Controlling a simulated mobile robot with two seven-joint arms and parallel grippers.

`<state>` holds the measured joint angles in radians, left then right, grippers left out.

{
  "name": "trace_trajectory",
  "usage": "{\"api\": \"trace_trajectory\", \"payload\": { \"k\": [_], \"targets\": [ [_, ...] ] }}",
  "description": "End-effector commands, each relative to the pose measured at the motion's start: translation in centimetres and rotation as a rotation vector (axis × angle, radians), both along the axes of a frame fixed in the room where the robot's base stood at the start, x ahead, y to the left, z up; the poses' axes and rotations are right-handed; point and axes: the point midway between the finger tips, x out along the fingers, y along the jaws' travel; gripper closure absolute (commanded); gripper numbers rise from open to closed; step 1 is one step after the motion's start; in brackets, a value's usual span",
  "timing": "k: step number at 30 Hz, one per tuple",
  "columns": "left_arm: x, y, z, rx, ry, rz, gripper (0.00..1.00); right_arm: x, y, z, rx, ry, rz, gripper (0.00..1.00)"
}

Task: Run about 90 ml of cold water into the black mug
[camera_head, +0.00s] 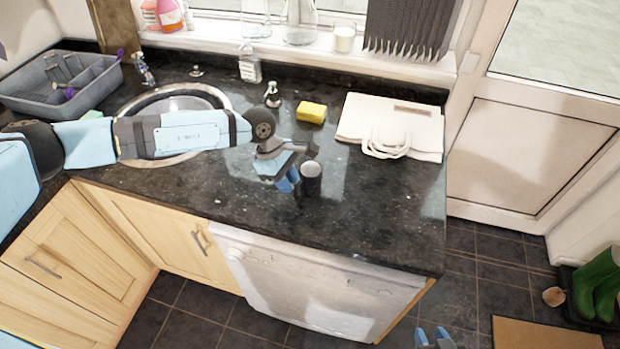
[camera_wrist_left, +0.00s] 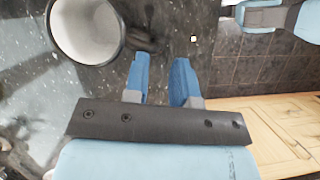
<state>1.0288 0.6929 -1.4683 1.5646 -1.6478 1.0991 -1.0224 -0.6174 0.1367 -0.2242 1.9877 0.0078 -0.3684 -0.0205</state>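The black mug (camera_head: 311,185) stands upright on the dark counter near its front edge. In the left wrist view the mug (camera_wrist_left: 86,28) shows a pale, seemingly empty interior. My left gripper (camera_head: 289,181) is just left of the mug in the head view; its fingers (camera_wrist_left: 164,75) are apart with nothing between them and are not around the mug. My right gripper (camera_head: 433,338) is low at the bottom edge, beyond the counter front, with its two fingertips apart. The round sink (camera_head: 215,96) is partly hidden by my left arm. A chrome fitting, possibly the tap (camera_head: 145,70), stands behind the sink's left side.
A grey dish rack (camera_head: 40,85) is left of the sink. A small chrome-topped dispenser (camera_head: 272,96), a yellow sponge (camera_head: 311,112) and a folded cream bag (camera_head: 420,125) lie behind the mug. A clear bottle (camera_head: 249,66) stands at the back. The counter right of the mug is clear.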

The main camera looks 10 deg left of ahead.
Motion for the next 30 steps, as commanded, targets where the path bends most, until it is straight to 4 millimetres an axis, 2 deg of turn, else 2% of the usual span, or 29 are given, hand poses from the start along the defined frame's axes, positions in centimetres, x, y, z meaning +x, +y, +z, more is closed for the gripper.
{"api": "trace_trajectory", "payload": {
  "k": [4,9,17,20,21,30],
  "targets": [
    [-0.1,-1.3,-1.6,0.001,0.002,-0.002,0.76,-0.1,0.0,1.5,0.000,0.000,-0.002,0.63],
    [-0.2,-1.9,-3.6,0.000,0.001,0.000,0.76,-0.1,-0.2,1.8,-0.002,-0.002,-0.006,0.63],
    [-0.2,-2.0,-4.0,0.000,0.000,0.000,0.76,-0.1,-0.2,1.7,-0.002,-0.001,-0.007,0.63],
    [-0.2,-2.0,-4.0,0.000,0.000,0.000,0.96,-0.1,-0.2,1.7,-0.001,0.000,-0.007,0.63],
    [-0.2,-2.0,-4.0,0.000,0.000,0.000,1.00,-0.1,-0.2,1.7,-0.001,0.000,-0.007,0.63],
    [-0.2,-2.0,-3.9,-0.001,-0.001,0.000,1.00,-0.2,-0.2,1.7,-0.002,0.001,-0.007,0.63]
  ]
}}
